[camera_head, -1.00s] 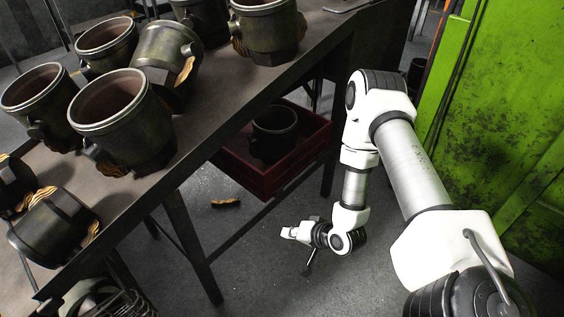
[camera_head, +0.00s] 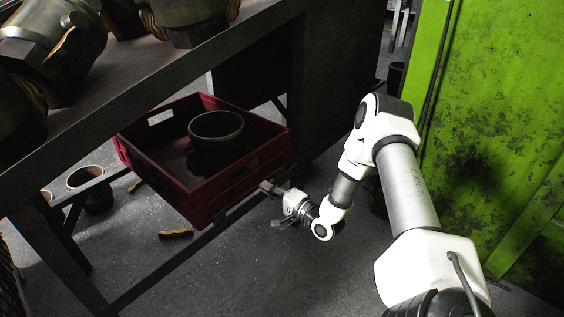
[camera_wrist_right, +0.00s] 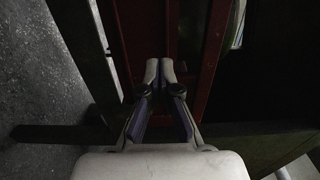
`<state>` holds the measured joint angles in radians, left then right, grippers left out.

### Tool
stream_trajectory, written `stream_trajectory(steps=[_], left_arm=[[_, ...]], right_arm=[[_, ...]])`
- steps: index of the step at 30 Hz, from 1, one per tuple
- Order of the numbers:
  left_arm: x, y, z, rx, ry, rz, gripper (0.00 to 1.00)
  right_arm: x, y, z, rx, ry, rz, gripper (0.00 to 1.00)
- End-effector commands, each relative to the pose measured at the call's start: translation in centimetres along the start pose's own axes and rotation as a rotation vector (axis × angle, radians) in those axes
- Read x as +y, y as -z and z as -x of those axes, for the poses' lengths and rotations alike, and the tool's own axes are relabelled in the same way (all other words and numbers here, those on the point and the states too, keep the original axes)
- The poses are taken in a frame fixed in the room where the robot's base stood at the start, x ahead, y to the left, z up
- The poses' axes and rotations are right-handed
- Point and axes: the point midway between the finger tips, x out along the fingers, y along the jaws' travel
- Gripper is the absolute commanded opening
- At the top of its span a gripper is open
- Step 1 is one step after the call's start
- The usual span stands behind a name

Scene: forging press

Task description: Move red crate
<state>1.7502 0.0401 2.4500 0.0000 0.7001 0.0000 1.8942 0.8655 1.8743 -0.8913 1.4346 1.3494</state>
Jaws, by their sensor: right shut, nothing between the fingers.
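The red crate (camera_head: 240,183) sits low under the workbench in the head view, with a dark cylindrical metal part (camera_head: 216,138) standing in it. Its left wall has a handle slot near the back corner. My right gripper (camera_head: 268,187) is at the crate's near right wall, with its fingers pointing at it. In the right wrist view the shut fingertips (camera_wrist_right: 159,68) lie over the dark red crate (camera_wrist_right: 207,65), with nothing between them. I cannot tell whether they touch the wall. My left gripper is not in view.
The workbench (camera_head: 150,85) overhangs the crate and carries several dark metal parts. Its legs and a low bar stand around the crate. A green panel (camera_head: 500,120) rises at right. A brown scrap (camera_head: 176,233) lies on the floor, which is mostly clear in front.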

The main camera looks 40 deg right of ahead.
Motion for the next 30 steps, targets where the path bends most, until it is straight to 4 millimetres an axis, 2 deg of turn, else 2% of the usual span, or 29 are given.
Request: stream_trajectory(steps=[1,7,18,22,26,30], left_arm=[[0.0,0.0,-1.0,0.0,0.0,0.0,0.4],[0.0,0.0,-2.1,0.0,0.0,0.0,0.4],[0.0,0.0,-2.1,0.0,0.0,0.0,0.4],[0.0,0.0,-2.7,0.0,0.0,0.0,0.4],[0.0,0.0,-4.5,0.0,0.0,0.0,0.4],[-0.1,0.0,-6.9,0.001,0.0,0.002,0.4]], right_arm=[[0.5,-0.1,-1.1,-0.003,0.003,0.002,0.0],[0.2,-0.1,-3.8,-0.001,0.0,0.002,0.0],[0.0,0.0,-4.2,0.0,-0.001,-0.001,0.0],[0.3,0.0,-5.0,-0.001,0.0,0.002,0.0],[0.6,-0.1,-7.6,-0.004,0.003,0.007,0.0],[0.8,-0.1,-11.8,-0.005,0.004,0.009,0.0]])
